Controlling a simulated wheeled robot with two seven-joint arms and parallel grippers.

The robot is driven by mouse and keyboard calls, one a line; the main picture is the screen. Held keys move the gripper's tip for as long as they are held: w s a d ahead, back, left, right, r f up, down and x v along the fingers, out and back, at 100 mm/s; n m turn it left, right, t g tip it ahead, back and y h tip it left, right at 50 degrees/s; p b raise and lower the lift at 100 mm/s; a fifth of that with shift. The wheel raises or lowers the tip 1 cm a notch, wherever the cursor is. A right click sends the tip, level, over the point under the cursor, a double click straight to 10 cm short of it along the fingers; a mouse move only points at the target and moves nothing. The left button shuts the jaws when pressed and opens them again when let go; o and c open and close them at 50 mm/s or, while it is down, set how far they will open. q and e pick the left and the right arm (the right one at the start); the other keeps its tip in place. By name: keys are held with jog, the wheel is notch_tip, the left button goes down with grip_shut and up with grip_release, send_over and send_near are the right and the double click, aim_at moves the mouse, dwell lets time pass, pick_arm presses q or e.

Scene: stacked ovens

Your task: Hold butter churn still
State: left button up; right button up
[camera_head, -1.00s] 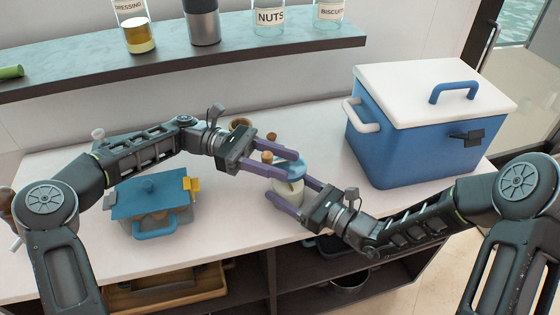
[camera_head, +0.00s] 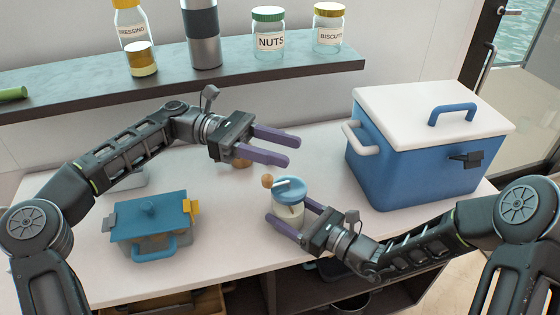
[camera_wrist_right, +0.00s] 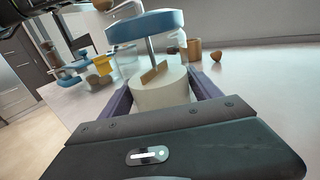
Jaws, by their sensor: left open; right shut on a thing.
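The butter churn stands upright on the white counter, a clear jar with pale contents (camera_head: 289,212) under a blue lid (camera_head: 292,191). A crank with a round wooden knob (camera_head: 267,181) sits on top. My right gripper (camera_head: 287,209) is shut on the jar, one finger on each side. In the right wrist view the pale contents (camera_wrist_right: 160,92) show between the fingers, with a rod and paddle under the blue lid (camera_wrist_right: 145,27). My left gripper (camera_head: 278,147) is open and empty, above and behind the churn, apart from it.
A blue cooler with a white lid (camera_head: 430,107) stands at the right. A blue-lidded box (camera_head: 152,215) is at the left front. A small brown bowl (camera_head: 242,163) is partly hidden behind my left gripper. A shelf (camera_head: 190,82) with jars runs along the back.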

pick_arm(q)
jog(key=shift+a, duration=0.1)
jog(key=n+t+h, duration=0.1)
jog(key=n+t, duration=0.3)
jog(key=t, duration=0.3)
send_near(267, 181)
jog(key=shift+w+d+f, duration=0.45)
jog(key=shift+w+f, duration=0.1)
jog(key=shift+d, duration=0.15)
jog(key=d, duration=1.1)
jog(key=shift+d, duration=0.4)
jog(key=shift+c, duration=0.2)
jog(key=shift+w, duration=0.1)
grip_shut()
